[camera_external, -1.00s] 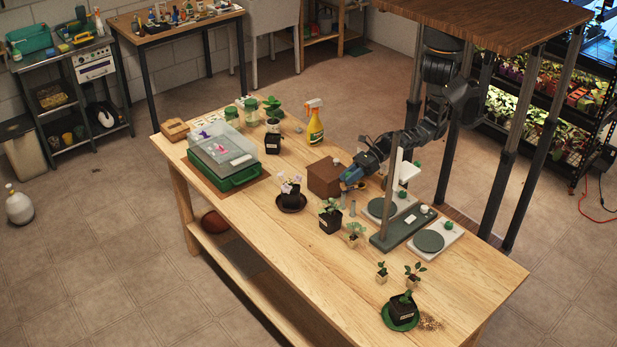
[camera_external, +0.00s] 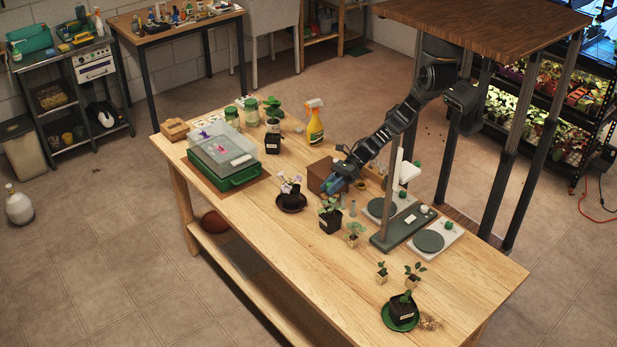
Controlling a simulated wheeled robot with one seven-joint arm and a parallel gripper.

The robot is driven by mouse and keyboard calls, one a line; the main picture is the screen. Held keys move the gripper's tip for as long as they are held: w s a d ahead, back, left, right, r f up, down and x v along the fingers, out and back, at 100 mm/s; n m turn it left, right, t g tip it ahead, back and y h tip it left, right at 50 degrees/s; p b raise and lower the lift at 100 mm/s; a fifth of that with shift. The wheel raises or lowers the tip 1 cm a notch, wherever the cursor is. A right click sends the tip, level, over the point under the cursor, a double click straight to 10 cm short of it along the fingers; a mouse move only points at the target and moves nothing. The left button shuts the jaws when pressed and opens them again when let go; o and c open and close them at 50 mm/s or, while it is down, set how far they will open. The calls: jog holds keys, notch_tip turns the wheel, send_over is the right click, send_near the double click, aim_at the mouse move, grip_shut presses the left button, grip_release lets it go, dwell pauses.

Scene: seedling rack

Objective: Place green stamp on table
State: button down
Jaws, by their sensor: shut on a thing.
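My gripper (camera_external: 330,187), with blue parts near its end, is above the middle of the wooden table (camera_external: 270,235). It is in front of the brown box (camera_external: 318,173) and just above the leafy black pot (camera_external: 329,221). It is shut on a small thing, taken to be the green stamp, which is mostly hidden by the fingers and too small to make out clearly. I cannot tell how far above the table it is.
A purple-flowered pot on a dark saucer (camera_external: 291,205) stands left of my gripper. Grey-topped stands (camera_external: 430,241) and a post are to the right. Seedlings (camera_external: 382,277) and a pot on a green saucer (camera_external: 387,318) stand at the front right. The front left tabletop is clear.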

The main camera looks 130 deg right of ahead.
jog(key=w+a+p, duration=0.2)
jog(key=w, duration=1.6)
jog(key=a, duration=0.7)
jog(key=shift+f, duration=0.4)
jog(key=shift+w+r, duration=0.1)
jog(key=shift+w, duration=0.05)
